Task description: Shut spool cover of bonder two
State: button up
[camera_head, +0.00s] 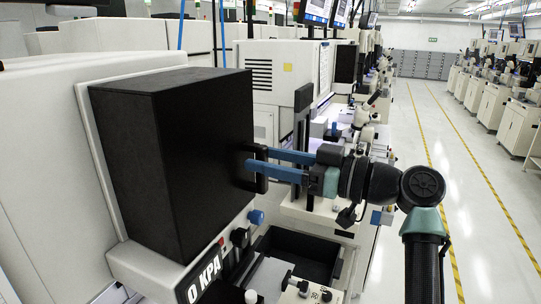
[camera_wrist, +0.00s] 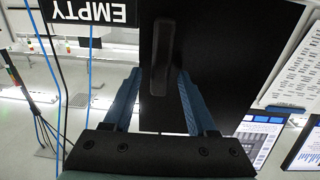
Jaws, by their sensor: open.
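The spool cover (camera_head: 165,160) is a black box on the near white bonder (camera_head: 50,120), standing out from a pale frame. I cannot tell whether a gap is left behind it, and no bonder number is readable. Its black bar handle (camera_head: 262,170) is upright on the right-hand face and also shows in the wrist view (camera_wrist: 161,60). My gripper (camera_head: 254,160) is open at the handle, with one blue finger on each side of it. In the wrist view the fingers (camera_wrist: 159,72) straddle the handle, apart from it as far as I can see.
A "0 KPA" display (camera_head: 200,277) and a blue knob (camera_head: 256,217) sit below the cover. A dark tray (camera_head: 300,257) lies under my arm. Another bonder (camera_head: 280,80) stands behind. The aisle floor (camera_head: 480,190) at the right is clear.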

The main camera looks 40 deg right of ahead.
grip_shut()
dwell(1.4)
